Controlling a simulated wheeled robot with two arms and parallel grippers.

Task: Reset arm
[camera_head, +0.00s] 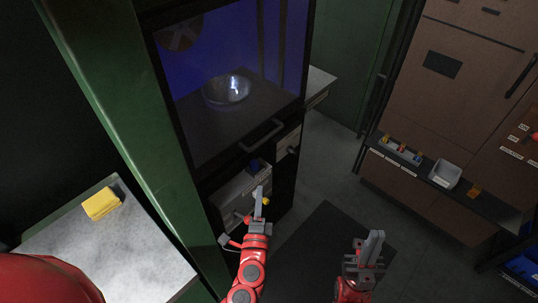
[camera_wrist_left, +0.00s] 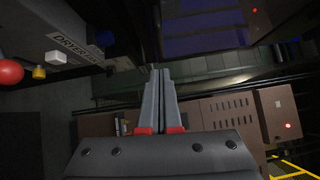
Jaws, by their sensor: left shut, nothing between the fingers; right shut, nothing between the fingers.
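A glass-fronted cabinet (camera_head: 270,135) holds a metal bowl (camera_head: 226,92). A yellow cloth-like block (camera_head: 102,203) lies on the pale counter (camera_head: 120,255) at left. A shelf (camera_head: 488,203) at right bears a white container (camera_head: 446,174). The floor mat (camera_head: 320,250) looks clear.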

